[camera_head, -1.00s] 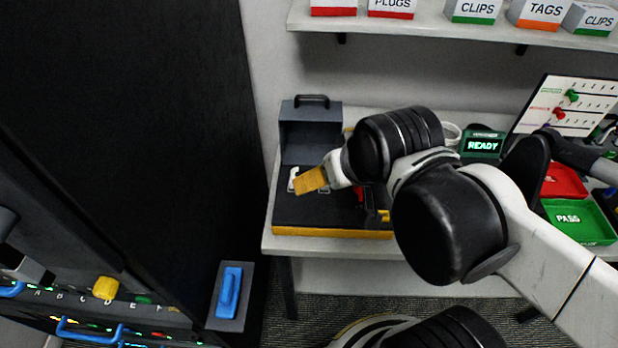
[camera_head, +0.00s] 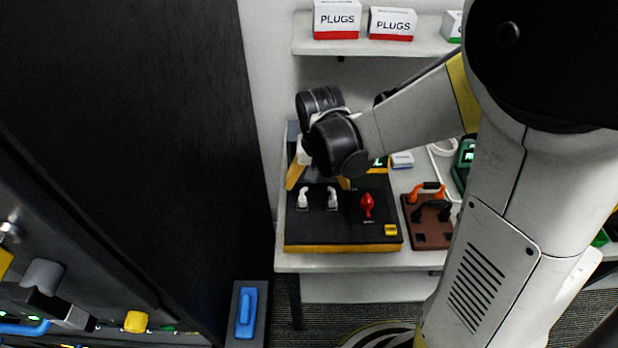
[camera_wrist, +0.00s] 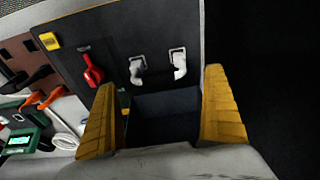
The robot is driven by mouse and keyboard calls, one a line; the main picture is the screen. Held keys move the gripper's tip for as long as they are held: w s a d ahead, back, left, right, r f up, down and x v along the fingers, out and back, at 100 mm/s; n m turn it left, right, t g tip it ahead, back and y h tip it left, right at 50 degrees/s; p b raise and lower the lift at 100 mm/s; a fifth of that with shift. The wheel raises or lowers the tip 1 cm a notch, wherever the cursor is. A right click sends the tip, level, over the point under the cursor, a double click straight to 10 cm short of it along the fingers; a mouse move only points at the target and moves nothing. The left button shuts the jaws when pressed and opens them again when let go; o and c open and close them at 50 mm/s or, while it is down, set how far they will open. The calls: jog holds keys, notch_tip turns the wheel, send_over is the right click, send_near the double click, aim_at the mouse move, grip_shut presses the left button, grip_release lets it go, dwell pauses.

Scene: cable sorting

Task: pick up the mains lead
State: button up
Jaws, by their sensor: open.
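I cannot clearly make out which thing is the mains lead. A white looped item (camera_wrist: 68,140), perhaps a cord, lies beside the green display device in the wrist view; part of it shows in the head view (camera_head: 443,147). My gripper (camera_head: 320,181) is over the back of the black panel, left of that item. Its yellow fingers are spread apart with nothing between them; they also show in the wrist view (camera_wrist: 160,85). Beyond the fingertips are two white toggles (camera_wrist: 158,66) and a red knob (camera_wrist: 92,68) on the panel.
The black panel (camera_head: 340,224) has a yellow front edge. A brown board (camera_head: 430,236) with orange and black handles stands right of it. A shelf (camera_head: 420,40) with PLUGS boxes is above. A dark cabinet wall (camera_head: 130,150) fills the left.

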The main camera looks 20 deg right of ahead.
aim_at(317, 202)
jog(key=f+b, duration=0.1)
jog(key=f, duration=0.1)
jog(key=f+b, duration=0.1)
jog(key=f, duration=0.2)
jog(key=w+f, duration=0.1)
jog(key=f, duration=0.1)
jog(key=shift+d+f+b, duration=0.3)
jog(key=shift+b, duration=0.1)
jog(key=shift+r, duration=0.1)
jog(key=c, duration=1.1)
